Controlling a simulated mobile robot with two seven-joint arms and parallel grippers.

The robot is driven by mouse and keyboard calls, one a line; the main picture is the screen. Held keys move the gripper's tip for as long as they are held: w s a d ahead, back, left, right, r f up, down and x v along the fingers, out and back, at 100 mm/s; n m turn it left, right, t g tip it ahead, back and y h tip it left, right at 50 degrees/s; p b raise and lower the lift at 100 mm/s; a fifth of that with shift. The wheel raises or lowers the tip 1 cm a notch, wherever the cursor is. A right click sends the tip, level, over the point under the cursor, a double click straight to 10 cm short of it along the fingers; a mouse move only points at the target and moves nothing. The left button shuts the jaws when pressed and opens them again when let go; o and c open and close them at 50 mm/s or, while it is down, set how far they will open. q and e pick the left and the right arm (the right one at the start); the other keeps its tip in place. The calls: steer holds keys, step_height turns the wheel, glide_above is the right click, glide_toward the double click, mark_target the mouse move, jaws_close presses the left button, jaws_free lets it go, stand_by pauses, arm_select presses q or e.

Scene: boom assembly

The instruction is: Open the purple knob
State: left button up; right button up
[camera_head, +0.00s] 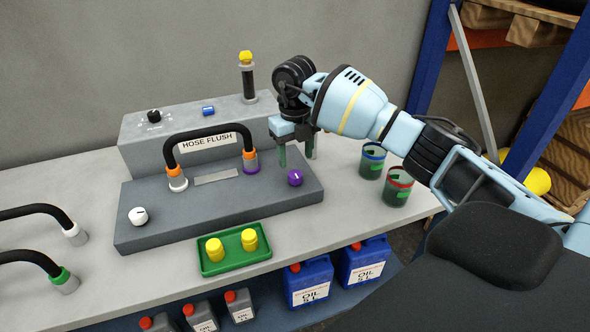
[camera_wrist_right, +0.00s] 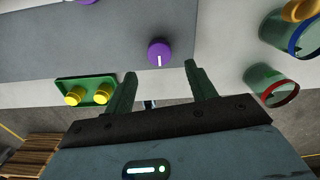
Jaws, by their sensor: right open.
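The purple knob (camera_head: 295,178) sits on the front right part of the grey hose flush unit (camera_head: 150,205). Its white mark shows on its face. In the right wrist view the purple knob (camera_wrist_right: 159,52) lies just beyond the fingertips, between their two lines. My right gripper (camera_head: 297,160) is open and empty, above and behind the knob, with its fingers pointing down. In the right wrist view the right gripper's fingers (camera_wrist_right: 160,68) stand wide apart and do not touch the knob. My left gripper is not in view.
A black hose (camera_head: 210,131) arches over the unit left of my gripper. A white knob (camera_head: 138,216) is at the unit's left. A green tray (camera_head: 208,266) with yellow caps lies in front. Red-rimmed (camera_head: 397,188) and blue-rimmed (camera_head: 372,162) cups stand to the right.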

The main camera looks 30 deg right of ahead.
mark_target(296, 174)
steer(key=shift+w+f, duration=0.15)
steer(key=shift+f, duration=2.9)
steer(key=c, duration=1)
steer(key=shift+n, duration=0.3)
steer(key=n, duration=0.4)
steer(key=shift+d, duration=0.1)
steer(key=shift+n+b, duration=0.35)
steer(key=shift+n, duration=1.25)
steer(key=shift+r, duration=0.1)
